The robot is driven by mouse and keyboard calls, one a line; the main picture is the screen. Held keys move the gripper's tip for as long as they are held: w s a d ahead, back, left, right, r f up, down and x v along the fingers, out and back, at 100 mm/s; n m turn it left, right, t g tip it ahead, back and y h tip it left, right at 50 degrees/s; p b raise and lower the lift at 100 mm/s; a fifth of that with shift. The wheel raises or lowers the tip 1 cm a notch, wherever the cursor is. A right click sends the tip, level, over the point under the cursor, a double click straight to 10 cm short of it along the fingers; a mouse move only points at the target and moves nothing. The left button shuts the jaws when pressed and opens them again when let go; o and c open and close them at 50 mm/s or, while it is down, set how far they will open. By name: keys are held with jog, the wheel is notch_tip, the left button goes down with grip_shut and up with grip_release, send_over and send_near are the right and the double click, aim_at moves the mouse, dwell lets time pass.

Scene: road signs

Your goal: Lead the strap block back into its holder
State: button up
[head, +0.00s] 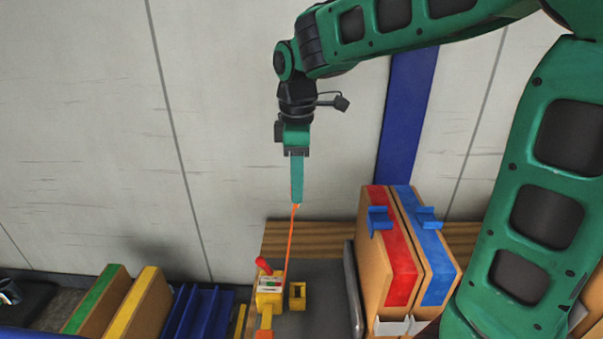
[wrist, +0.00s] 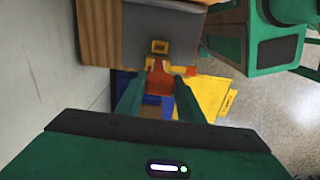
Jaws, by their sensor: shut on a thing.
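My gripper (head: 296,200) hangs fingers-down in front of the wall, shut on the orange strap block, of which only a small orange bit shows at the fingertips in the head view. In the wrist view, orange-red (wrist: 160,83) shows between my fingers (wrist: 158,80). A taut orange strap (head: 291,240) runs down from the fingertips to a yellow device with a red handle (head: 270,288) on the dark grey surface. A small yellow open bracket (head: 298,296), which looks like the holder, stands just right of the device; it also shows in the wrist view (wrist: 159,46). The block is well above it.
Two upright cases with a red stripe (head: 402,265) and a blue stripe (head: 432,250) stand right of the bracket, beside a grey upright panel (head: 353,288). Blue racks (head: 195,310) and green- and yellow-striped boards (head: 140,305) stand left. The wall is close behind.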

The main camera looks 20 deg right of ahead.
notch_tip(320, 180, down, 34)
jog(key=shift+r, duration=0.1)
dwell(1.6)
jog(key=shift+f, duration=0.55)
dwell(0.9)
jog(key=o, duration=0.9)
notch_tip(320, 180, up, 11)
jog(key=shift+f, duration=0.1)
jog(key=shift+s, duration=0.1)
